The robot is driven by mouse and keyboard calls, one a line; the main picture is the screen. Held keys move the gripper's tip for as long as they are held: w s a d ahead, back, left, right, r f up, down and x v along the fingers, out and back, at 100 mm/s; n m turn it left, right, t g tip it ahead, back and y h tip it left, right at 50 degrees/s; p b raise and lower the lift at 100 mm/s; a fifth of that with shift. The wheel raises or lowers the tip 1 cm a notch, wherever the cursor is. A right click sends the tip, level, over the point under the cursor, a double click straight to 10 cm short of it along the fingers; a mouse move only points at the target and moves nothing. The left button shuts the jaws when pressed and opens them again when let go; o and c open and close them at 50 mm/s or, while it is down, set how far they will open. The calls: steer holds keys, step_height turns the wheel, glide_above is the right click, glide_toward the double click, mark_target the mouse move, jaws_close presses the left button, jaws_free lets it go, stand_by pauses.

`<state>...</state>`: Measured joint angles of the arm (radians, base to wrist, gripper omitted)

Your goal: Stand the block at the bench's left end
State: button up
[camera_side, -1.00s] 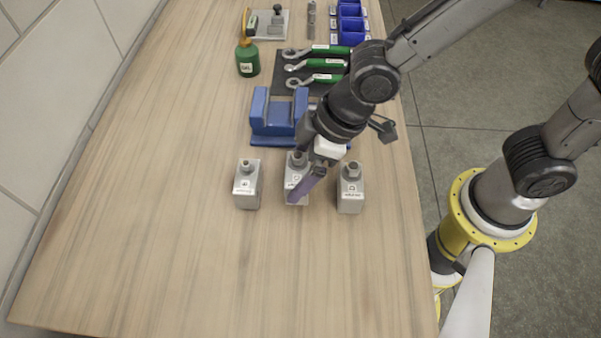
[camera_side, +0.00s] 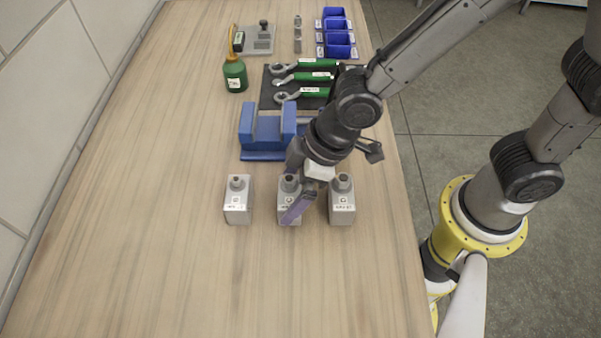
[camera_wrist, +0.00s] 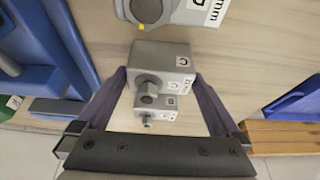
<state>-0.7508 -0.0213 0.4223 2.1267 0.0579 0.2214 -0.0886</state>
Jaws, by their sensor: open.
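Three grey blocks with round studs on top and white labels stand in a row across the bench: a left one (camera_side: 237,210), a middle one (camera_side: 287,212) and a right one (camera_side: 342,208). I cannot read the labels in the side view. My gripper (camera_side: 293,213) is at the middle block, its purple finger hiding part of it. In the wrist view, my two fingers (camera_wrist: 160,76) are apart, with a grey block (camera_wrist: 165,56) between or just beyond their tips. A smaller-looking block (camera_wrist: 165,103) and one cut off at the top (camera_wrist: 195,12) also show. I cannot tell whether the fingers touch anything.
A blue vise-like fixture (camera_side: 262,154) stands just behind the blocks. Farther back are a green oil bottle (camera_side: 235,76), green-handled wrenches (camera_side: 312,76) on a dark mat and blue bins (camera_side: 338,40). The bench (camera_side: 140,225) is clear at left and in front.

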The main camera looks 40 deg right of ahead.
steer(key=v, duration=1.2)
steer(key=s+d+r+m+t+h, duration=0.1)
steer(key=s+d+r+m, duration=0.1)
steer(key=d, duration=0.9)
steer(key=s+d+r+m+t+h, duration=0.1)
steer(key=s+d+m, duration=0.4)
steer(key=d, duration=0.6)
steer(key=shift+r+m+h, duration=0.55)
steer(key=shift+m+h, duration=0.05)
steer(key=shift+m, duration=0.4)
steer(key=shift+s, duration=0.1)
